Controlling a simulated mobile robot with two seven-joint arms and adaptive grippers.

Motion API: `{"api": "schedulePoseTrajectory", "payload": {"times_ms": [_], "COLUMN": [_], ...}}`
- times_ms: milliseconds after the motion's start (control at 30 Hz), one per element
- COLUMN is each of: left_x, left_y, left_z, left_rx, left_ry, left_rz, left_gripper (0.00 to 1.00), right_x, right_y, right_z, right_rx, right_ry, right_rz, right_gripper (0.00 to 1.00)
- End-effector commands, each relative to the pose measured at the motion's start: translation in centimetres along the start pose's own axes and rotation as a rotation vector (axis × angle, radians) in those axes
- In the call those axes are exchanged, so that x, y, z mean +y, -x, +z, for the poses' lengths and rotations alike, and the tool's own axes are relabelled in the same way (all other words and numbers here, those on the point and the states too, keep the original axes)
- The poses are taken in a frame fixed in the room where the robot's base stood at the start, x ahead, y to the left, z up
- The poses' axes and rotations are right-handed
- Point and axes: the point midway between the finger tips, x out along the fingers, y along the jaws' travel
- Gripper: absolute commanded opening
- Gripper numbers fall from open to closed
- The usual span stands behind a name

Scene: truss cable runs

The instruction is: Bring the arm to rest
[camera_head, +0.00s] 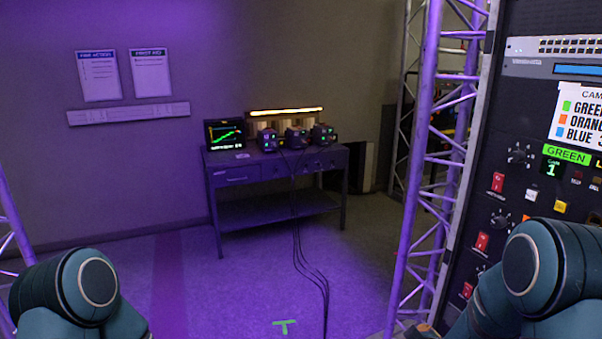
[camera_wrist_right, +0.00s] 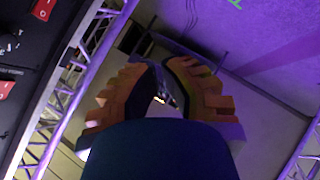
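My two arms show in the head view only as dark teal joints, the left arm (camera_head: 85,290) at the lower left and the right arm (camera_head: 530,270) at the lower right. Neither gripper shows in that view. In the right wrist view my right gripper (camera_wrist_right: 161,68) shows two fingers with orange ridged pads. A gap is visible between the fingers, with background showing through and nothing held. My left gripper is out of view.
A rack panel (camera_head: 518,180) with switches and a green label stands close at the right, beside a truss (camera_head: 420,170). A workbench (camera_head: 275,172) with a monitor (camera_head: 225,134) and several devices stands at the back wall. Cables (camera_head: 312,272) run across the open floor near a green mark (camera_head: 285,326).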

Motion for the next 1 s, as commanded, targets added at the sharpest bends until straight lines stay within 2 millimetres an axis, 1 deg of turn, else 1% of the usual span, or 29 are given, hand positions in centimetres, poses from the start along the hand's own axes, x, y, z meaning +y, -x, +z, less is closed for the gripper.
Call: {"api": "schedulePoseTrajectory", "payload": {"times_ms": [33, 67, 100, 133, 167, 200, 267, 300, 400, 433, 500, 600, 700, 1000], "left_x": [0.0, 0.0, 0.0, 0.0, 0.0, 0.0, 0.0, 0.0, 0.0, 0.0, 0.0, 0.0, 0.0, 0.0], "left_y": [0.0, 0.0, 0.0, 0.0, 0.0, 0.0, 0.0, 0.0, 0.0, 0.0, 0.0, 0.0, 0.0, 0.0], "left_z": [0.0, 0.0, 0.0, 0.0, 0.0, 0.0, 0.0, 0.0, 0.0, 0.0, 0.0, 0.0, 0.0, 0.0], "left_rx": [0.0, 0.0, 0.0, 0.0, 0.0, 0.0, 0.0, 0.0, 0.0, 0.0, 0.0, 0.0, 0.0, 0.0], "left_ry": [0.0, 0.0, 0.0, 0.0, 0.0, 0.0, 0.0, 0.0, 0.0, 0.0, 0.0, 0.0, 0.0, 0.0], "left_rz": [0.0, 0.0, 0.0, 0.0, 0.0, 0.0, 0.0, 0.0, 0.0, 0.0, 0.0, 0.0, 0.0, 0.0], "left_gripper": [0.47, 0.47, 0.47, 0.47, 0.47, 0.47, 0.47, 0.47, 0.47, 0.47, 0.47, 0.47, 0.47, 0.47], "right_x": [-3.6, -5.7, -8.2, -10.3, -12.2, -14.7, -18.2, -20.3, -24.4, -25.4, -27.1, -28.4, -28.9, -28.8], "right_y": [0.2, 0.5, 1.0, 1.6, 2.1, 3.1, 4.7, 5.9, 8.8, 9.6, 11.2, 12.5, 13.0, 12.9], "right_z": [1.2, 1.7, 2.4, 2.9, 3.4, 4.0, 4.8, 5.3, 6.1, 6.2, 6.5, 6.7, 6.7, 6.7], "right_rx": [-0.041, -0.067, -0.106, -0.139, -0.174, -0.225, -0.307, -0.363, -0.497, -0.533, -0.602, -0.664, -0.685, -0.683], "right_ry": [-0.093, -0.152, -0.232, -0.29, -0.349, -0.427, -0.537, -0.606, -0.747, -0.779, -0.841, -0.892, -0.91, -0.91], "right_rz": [-0.091, -0.143, -0.208, -0.258, -0.305, -0.366, -0.45, -0.498, -0.595, -0.618, -0.655, -0.685, -0.693, -0.692], "right_gripper": [0.0, 0.0, 0.0, 0.0, 0.0, 0.0, 0.0, 0.0, 0.0, 0.0, 0.0, 0.0, 0.0, 0.0]}}
